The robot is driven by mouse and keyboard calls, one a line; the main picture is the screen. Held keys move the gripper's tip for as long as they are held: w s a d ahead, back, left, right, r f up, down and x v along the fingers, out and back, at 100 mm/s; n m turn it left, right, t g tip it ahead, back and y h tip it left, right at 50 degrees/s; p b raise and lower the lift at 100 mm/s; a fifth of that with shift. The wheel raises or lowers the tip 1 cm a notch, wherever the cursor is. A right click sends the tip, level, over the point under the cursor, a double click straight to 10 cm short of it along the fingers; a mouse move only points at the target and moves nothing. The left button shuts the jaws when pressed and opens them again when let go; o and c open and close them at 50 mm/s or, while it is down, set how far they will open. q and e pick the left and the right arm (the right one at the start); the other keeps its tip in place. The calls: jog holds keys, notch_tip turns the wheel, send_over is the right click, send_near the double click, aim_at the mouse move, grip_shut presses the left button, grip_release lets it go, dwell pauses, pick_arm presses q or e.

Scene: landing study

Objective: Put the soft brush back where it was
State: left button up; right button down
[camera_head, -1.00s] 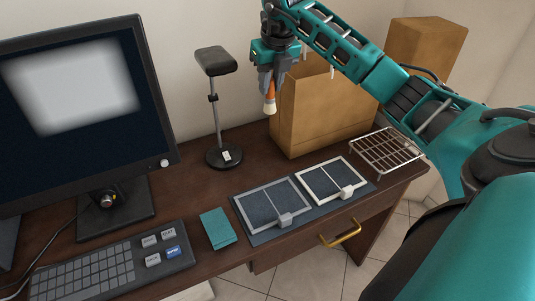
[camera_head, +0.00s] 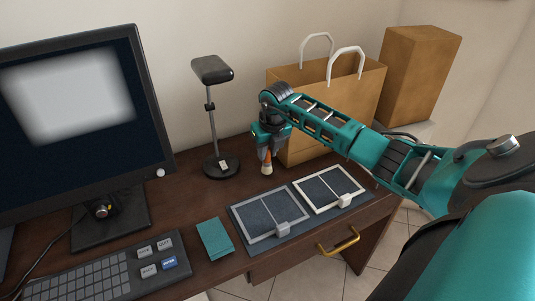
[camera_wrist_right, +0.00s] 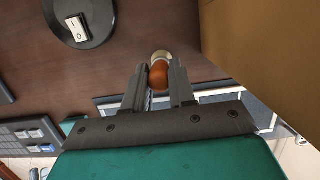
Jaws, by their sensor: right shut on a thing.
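The soft brush has an orange handle and pale bristles. In the head view the brush (camera_head: 267,166) hangs bristles down, just above or at the desk, between the lamp base and the paper bag; I cannot tell if it touches. My right gripper (camera_head: 268,152) is shut on its handle. In the right wrist view the brush (camera_wrist_right: 159,72) sits between the fingertips of my right gripper (camera_wrist_right: 160,80), with the bristle end beyond them. My left gripper is not in view.
A black lamp (camera_head: 221,165) stands left of the brush, and a paper bag (camera_head: 310,150) close on its right. Two framed panels (camera_head: 270,217) (camera_head: 330,188) lie in front on a dark mat. A teal cloth (camera_head: 215,238), keyboard (camera_head: 100,272) and monitor (camera_head: 75,110) are at left.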

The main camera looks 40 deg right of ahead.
jog(key=shift+f, duration=0.65)
jog(key=shift+f, duration=0.15)
jog(key=c, duration=0.9)
grip_release()
jog(key=shift+c, duration=0.2)
jog(key=shift+r, duration=0.4)
jog(key=v, duration=1.1)
jog(key=shift+r+p, duration=0.25)
jog(key=shift+p, duration=0.15)
jog(key=shift+s, duration=0.1)
jog(key=shift+s, duration=0.1)
